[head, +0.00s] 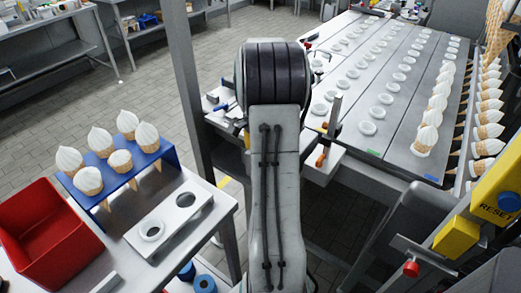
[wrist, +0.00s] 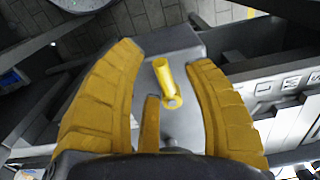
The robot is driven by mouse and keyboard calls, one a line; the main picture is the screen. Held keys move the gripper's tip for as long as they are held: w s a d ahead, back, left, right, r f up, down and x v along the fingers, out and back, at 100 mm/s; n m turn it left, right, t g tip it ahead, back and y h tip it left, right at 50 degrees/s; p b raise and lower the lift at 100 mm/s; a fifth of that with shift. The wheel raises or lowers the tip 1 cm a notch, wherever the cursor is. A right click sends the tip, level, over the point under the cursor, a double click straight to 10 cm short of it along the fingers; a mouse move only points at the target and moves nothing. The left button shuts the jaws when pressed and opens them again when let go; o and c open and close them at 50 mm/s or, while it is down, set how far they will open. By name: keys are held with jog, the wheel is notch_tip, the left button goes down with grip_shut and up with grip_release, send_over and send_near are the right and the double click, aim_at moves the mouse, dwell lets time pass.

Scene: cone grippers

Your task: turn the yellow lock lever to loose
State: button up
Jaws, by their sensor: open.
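The yellow lock lever (wrist: 166,80) shows in the wrist view as a short bar with a ringed end, on a grey surface. It lies between the two ribbed yellow-brown fingers of my gripper (wrist: 164,56), which is open. Gaps show on both sides of the lever, and neither finger visibly touches it. A narrow brown upright piece stands between the fingers, just left of the lever's ringed end. In the head view I cannot make out the lever or my gripper; my own arm fills the middle.
In the wrist view a pale panel with printed markings (wrist: 290,85) is at the right. In the head view, a conveyor table with rows of rings (head: 385,100) is at the upper right, a yellow RESET box (head: 497,195) at the right, and a red bin (head: 45,235) at the left.

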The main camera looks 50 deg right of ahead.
jog(key=shift+c, duration=0.2)
grip_shut()
jog(key=shift+w+m, duration=0.1)
jog(key=shift+m, duration=0.2)
jog(key=m, duration=0.1)
jog(key=w+m, duration=0.1)
jog(key=m, duration=0.1)
jog(key=shift+a+p, duration=0.1)
jog(key=shift+p, duration=0.25)
jog(key=m, duration=0.2)
jog(key=w+m, duration=0.1)
jog(key=m, duration=0.2)
jog(key=shift+d+p, duration=0.2)
jog(key=shift+p, duration=0.2)
jog(key=m, duration=0.3)
jog(key=w+m, duration=0.1)
jog(key=shift+d+m+p, duration=0.3)
jog(key=shift+d+p, duration=0.05)
jog(key=shift+d, duration=0.05)
jog(key=shift+w+d+m+p, duration=0.15)
jog(key=shift+d+m, duration=0.1)
jog(key=shift+m, duration=0.75)
jog(key=shift+w+d+m+p, duration=0.1)
jog(key=shift+d+m+p, duration=0.1)
jog(key=shift+m, duration=0.8)
jog(key=shift+f, duration=0.1)
